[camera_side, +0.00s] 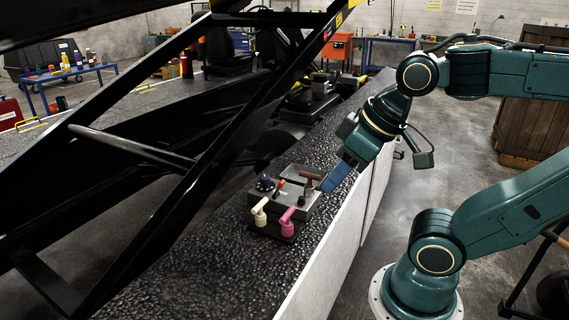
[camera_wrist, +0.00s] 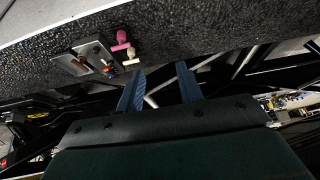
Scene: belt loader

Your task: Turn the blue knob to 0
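The blue knob (camera_side: 265,183) sits at the left of a small grey control panel (camera_side: 298,200) in the side view. I cannot read its dial marks. The panel shows small in the wrist view (camera_wrist: 92,50), left of my fingers, and the knob is too small and dark there to make out clearly. My gripper (camera_side: 334,180) is just right of the panel in the side view, fingers pointing down and left. In the wrist view its two blue fingers (camera_wrist: 160,68) are apart with nothing between them.
A brown T-handle (camera_side: 310,176) and an orange switch (camera_side: 281,184) share the panel. A cream handle (camera_side: 260,211) and a pink handle (camera_side: 287,217) stick out at its front. Black steel beams (camera_side: 185,180) cross left of the panel. The dark, rough ledge (camera_side: 200,275) in front is bare.

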